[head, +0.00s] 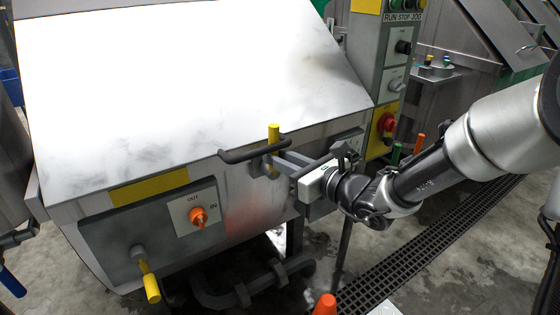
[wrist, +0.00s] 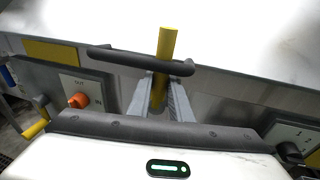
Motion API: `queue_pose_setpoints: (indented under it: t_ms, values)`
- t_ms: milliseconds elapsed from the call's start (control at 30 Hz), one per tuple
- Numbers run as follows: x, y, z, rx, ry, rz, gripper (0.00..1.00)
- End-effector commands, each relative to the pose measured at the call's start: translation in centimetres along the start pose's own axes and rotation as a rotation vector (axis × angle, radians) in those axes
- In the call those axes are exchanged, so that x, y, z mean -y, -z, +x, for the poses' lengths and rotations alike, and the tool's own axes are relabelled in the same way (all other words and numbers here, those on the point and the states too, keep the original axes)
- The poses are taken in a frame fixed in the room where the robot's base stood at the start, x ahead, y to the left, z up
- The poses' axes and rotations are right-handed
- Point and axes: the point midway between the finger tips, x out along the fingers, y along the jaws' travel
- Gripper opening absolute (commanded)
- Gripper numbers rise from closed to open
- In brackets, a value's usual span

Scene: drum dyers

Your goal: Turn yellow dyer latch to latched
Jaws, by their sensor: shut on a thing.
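The yellow dyer (head: 130,187) is a large metal machine with a sloping pale lid and yellow label plates. Its latch (head: 273,134) is a yellow upright lever at the front lid edge, beside a dark lid handle bar (head: 240,153). The lever also shows upright in the wrist view (wrist: 167,44). My gripper (head: 272,164) reaches in from the right, its two grey fingers on either side of the lever's lower part. In the wrist view the fingers (wrist: 160,92) are shut on it, below the bar. The latch's base is partly hidden by the fingers.
An orange OUT/IN knob (head: 198,216) and a lower yellow-handled valve (head: 150,284) are on the left front. A control column (head: 395,70) with a red knob stands right. An orange cone (head: 325,305) is on the floor. A floor grate (head: 430,245) runs below my arm.

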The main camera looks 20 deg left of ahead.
Motion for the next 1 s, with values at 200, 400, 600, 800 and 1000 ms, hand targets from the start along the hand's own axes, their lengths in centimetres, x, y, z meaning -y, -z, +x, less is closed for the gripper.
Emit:
queue_pose_setpoints:
  t_ms: [200, 400, 600, 800, 1000]
  values:
    - [0.10, 0.16, -0.07, -0.011, 0.005, -0.038, 0.00]
    - [0.08, 0.15, -0.07, -0.013, 0.005, -0.045, 0.00]
    - [0.06, 0.16, -0.07, -0.013, 0.004, -0.045, 0.22]
    - [0.08, 0.10, -0.05, -0.011, 0.004, -0.043, 0.26]
    - [0.13, -0.03, -0.51, -0.010, 0.006, -0.043, 0.26]
